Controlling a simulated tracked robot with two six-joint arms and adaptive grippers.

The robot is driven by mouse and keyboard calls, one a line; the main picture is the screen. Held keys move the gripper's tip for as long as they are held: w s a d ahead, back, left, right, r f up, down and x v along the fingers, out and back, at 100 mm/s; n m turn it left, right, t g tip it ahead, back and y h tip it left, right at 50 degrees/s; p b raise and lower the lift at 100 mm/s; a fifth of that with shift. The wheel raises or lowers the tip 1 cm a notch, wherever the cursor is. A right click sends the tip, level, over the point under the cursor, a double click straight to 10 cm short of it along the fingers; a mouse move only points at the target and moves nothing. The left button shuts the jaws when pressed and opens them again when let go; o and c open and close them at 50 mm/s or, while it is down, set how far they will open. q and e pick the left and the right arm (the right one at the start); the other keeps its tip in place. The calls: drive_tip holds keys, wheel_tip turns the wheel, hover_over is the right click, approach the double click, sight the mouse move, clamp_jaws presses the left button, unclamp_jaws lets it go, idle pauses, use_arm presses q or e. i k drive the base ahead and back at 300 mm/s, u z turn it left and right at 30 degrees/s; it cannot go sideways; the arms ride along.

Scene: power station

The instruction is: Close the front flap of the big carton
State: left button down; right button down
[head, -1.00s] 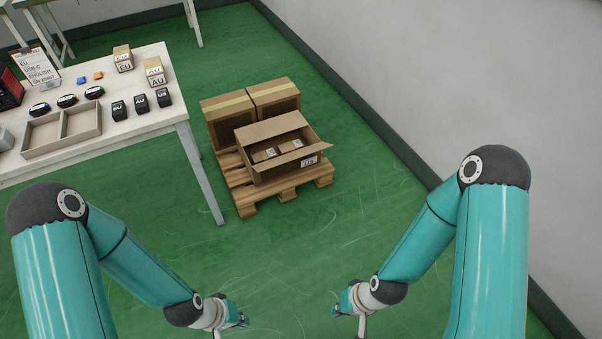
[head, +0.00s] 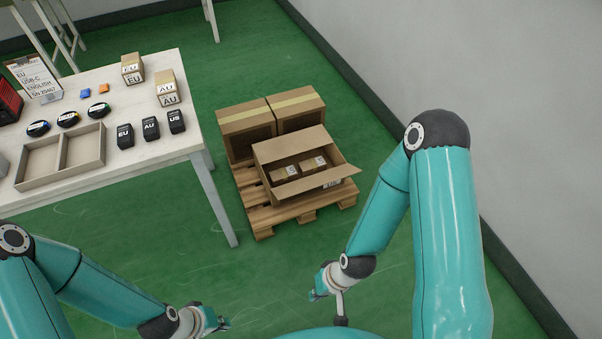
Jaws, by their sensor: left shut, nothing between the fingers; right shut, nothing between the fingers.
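The big carton (head: 268,154) stands open on the pallet, with small boxes (head: 299,169) inside. Its front flap (head: 316,184) sticks outward toward me and its back flap stands up. My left gripper (head: 222,324) is low in the picture, left of and nearer than the carton, over the floor. My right gripper (head: 315,291) is also nearer than the carton, below it in the picture. Both grippers are small in view, shut and empty, and apart from the carton.
The wooden pallet (head: 263,228) also bears two closed cartons (head: 246,118) behind the big one. A white table (head: 150,68) with a divided tray (head: 99,147), chargers and small boxes stands at the left. A wall (head: 480,90) runs along the right. Green floor is clear before the pallet.

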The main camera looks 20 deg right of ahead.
sight(312, 182)
drive_tip(key=z, duration=0.1)
drive_tip(key=i, duration=0.9)
drive_tip(key=z, duration=0.4)
